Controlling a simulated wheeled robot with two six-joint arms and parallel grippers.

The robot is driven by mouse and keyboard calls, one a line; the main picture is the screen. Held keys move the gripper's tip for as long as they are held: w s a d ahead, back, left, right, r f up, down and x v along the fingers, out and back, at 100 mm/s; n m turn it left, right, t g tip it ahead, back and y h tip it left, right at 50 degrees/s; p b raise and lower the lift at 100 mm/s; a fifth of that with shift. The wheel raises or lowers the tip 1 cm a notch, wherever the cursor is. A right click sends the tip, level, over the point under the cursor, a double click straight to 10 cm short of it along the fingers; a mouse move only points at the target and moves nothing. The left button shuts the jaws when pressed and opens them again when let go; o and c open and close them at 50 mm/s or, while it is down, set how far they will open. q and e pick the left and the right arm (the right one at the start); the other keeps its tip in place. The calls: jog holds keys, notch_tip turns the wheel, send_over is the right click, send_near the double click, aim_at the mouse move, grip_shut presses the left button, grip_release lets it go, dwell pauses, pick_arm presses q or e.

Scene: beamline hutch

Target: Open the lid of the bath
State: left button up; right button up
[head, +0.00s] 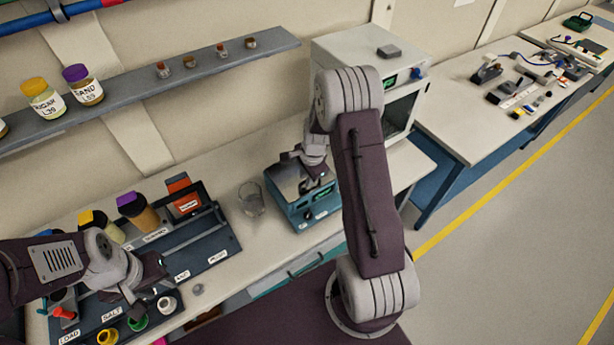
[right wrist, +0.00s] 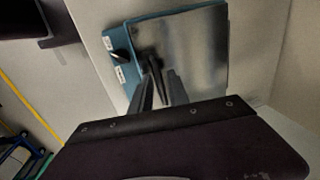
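The bath (head: 304,213) is a teal box with a small green display and dark knobs on its front. It stands on the bench in the head view, and its teal edge shows in the right wrist view (right wrist: 124,70). Its shiny metal lid (head: 284,178) appears to lie down on top; the lid also fills the middle of the right wrist view (right wrist: 200,50). My right gripper (right wrist: 154,68) is over the lid, its fingertips close together by a dark spot; whether they hold a handle is unclear. My left gripper (head: 150,284) is over the rack at lower left, its fingers unclear.
A glass beaker (head: 251,199) stands just left of the bath. A white oven-like cabinet (head: 345,48) stands behind it. A dark rack (head: 215,240) with jars and labelled slots is at left. A shelf (head: 130,92) with jars hangs above.

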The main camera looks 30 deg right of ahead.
jog(key=shift+d, duration=0.1)
grip_shut()
dwell(1.1)
